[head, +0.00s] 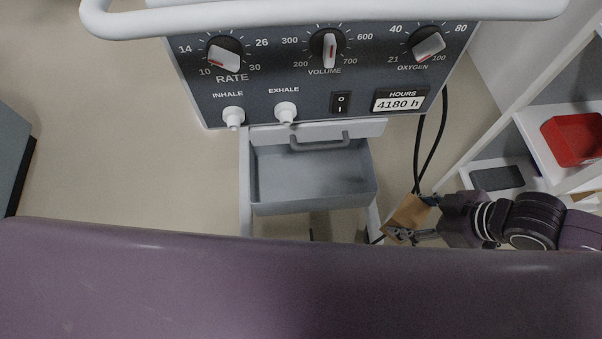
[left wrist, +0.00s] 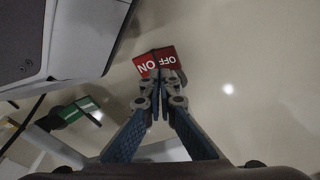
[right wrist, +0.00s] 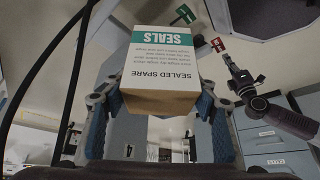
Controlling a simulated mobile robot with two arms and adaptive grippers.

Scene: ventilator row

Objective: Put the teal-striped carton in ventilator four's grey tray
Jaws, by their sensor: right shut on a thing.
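The teal-striped carton is a brown and white box marked SEALED SPARE SEALS, with a teal band, in the right wrist view (right wrist: 160,72). My right gripper (right wrist: 158,108) is shut on it, one finger on each side. In the head view the carton (head: 409,211) and my right gripper (head: 412,234) are right of the grey tray (head: 315,207), outside it. The tray stands under the ventilator's panel and looks empty.
The ventilator panel (head: 350,85) with knobs and ports is above the tray. Black cables (head: 431,140) hang between it and the right shelf (head: 545,150), which holds a red bin (head: 573,138). A green tag (left wrist: 85,110) shows in the left wrist view. Floor left of the tray is clear.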

